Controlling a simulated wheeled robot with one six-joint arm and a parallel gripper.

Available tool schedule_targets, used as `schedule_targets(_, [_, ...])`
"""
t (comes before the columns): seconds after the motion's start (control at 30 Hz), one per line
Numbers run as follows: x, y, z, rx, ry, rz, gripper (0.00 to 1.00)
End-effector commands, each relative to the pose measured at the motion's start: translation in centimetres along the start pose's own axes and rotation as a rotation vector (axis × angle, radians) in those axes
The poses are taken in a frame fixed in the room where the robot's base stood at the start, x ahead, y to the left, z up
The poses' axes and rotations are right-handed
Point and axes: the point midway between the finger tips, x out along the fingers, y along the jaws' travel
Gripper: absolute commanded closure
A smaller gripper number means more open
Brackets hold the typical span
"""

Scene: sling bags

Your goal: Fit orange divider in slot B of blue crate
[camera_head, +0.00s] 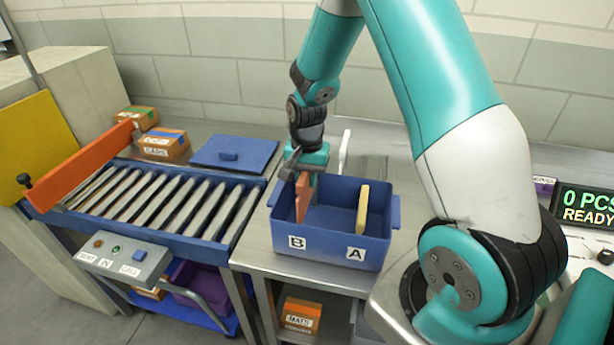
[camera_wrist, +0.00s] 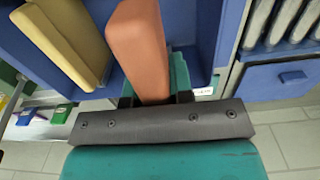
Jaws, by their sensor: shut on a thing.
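The blue crate (camera_head: 330,250) stands on the metal table, with label B at the left of its front wall and label A at the right. My gripper (camera_head: 308,178) is over the crate's left part, shut on the orange divider (camera_head: 302,198). The divider is roughly upright above label B, its lower edge hidden behind the front wall, so I cannot tell whether it sits in slot B. In the wrist view the orange divider (camera_wrist: 138,45) runs up from between the fingers. A yellow divider (camera_head: 362,208) stands above label A; it also shows in the wrist view (camera_wrist: 65,40).
A roller conveyor (camera_head: 165,205) with an orange bar (camera_head: 80,165) lies to the left. A blue lid (camera_head: 232,153) lies behind it, near small cardboard boxes (camera_head: 163,146). A display (camera_head: 585,205) stands at the right. The crate's middle is empty.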

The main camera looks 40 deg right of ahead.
Motion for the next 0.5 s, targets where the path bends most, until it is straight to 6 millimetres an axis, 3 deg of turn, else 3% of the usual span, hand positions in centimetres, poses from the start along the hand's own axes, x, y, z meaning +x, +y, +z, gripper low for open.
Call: schedule_targets(0.5, [1.4, 0.0, 0.0, 0.000, 0.000, 0.000, 1.00])
